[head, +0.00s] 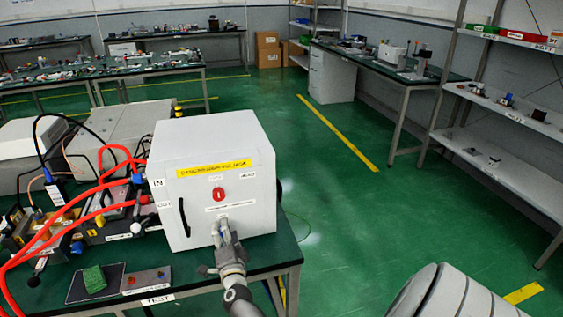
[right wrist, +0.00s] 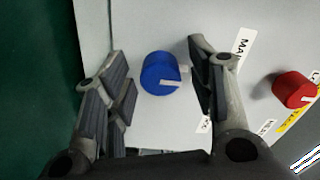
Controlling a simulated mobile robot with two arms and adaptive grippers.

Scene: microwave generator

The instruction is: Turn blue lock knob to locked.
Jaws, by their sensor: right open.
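The blue lock knob (right wrist: 160,74) shows in the right wrist view on the pale front panel of the white box (head: 253,195). It has a light pointer mark on its lower right side. In the head view I cannot make it out behind my gripper. My right gripper (head: 224,227) is open at the lower front of the box. In the right wrist view its fingers stand either side of the blue knob, with a gap to each side. I cannot tell how far the fingertips are from the panel. My left gripper is not in view.
A red knob (head: 218,194) sits above on the same panel, under a yellow label (head: 213,168). A black handle (head: 184,217) is at the panel's left. Red hoses (head: 95,190) and devices crowd the green table's left side. The floor to the right is clear.

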